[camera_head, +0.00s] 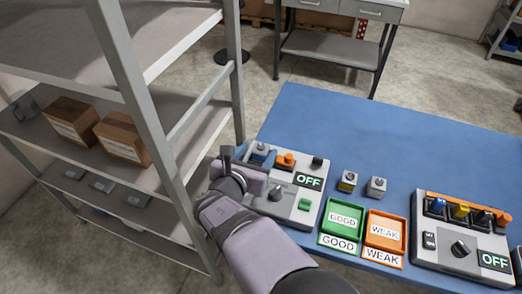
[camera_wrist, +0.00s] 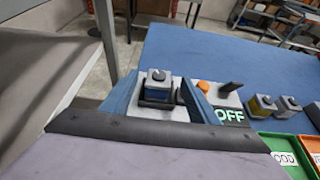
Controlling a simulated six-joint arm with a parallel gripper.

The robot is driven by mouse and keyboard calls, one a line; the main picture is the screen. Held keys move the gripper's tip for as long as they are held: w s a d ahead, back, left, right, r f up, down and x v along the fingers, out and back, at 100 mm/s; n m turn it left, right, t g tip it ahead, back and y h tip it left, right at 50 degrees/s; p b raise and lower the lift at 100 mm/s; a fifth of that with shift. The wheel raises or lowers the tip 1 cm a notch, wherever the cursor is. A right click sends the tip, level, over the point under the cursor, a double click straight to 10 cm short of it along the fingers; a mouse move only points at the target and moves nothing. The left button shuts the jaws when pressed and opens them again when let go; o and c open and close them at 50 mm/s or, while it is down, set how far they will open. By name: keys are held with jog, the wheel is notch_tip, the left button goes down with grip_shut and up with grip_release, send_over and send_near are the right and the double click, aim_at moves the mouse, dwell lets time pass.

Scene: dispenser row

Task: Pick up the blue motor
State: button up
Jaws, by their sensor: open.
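The blue motor (camera_wrist: 157,82), a small block with a grey top and a blue band, sits upright in a dark seat on the left tester. In the head view its grey top (camera_head: 262,147) shows at the tester's back left corner, partly hidden by my gripper (camera_head: 245,154). In the wrist view my gripper (camera_wrist: 158,100) is open, with one blue finger on each side of the motor. I cannot tell whether either finger touches it. The left tester (camera_head: 318,198) has an orange button, a black lever, a knob, a green button and a display reading OFF.
A yellow-banded motor (camera_head: 348,181) and a grey motor (camera_head: 376,187) stand right of the tester. In front are a green GOOD tray (camera_head: 331,222) and an orange WEAK tray (camera_head: 399,231). A second unit (camera_head: 423,251) stands right. A metal shelf post (camera_head: 157,122) is close left.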

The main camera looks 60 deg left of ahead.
aim_at(260, 148)
jog(key=shift+p+x, duration=0.6)
jog(key=shift+x, duration=1.3)
jog(key=shift+s, duration=0.1)
jog(key=shift+c, duration=0.3)
jog(key=c, duration=1.3)
jog(key=shift+r, duration=0.1)
notch_tip(260, 148, up, 10)
jog(key=shift+f+b, duration=0.1)
jog(key=shift+b, duration=0.5)
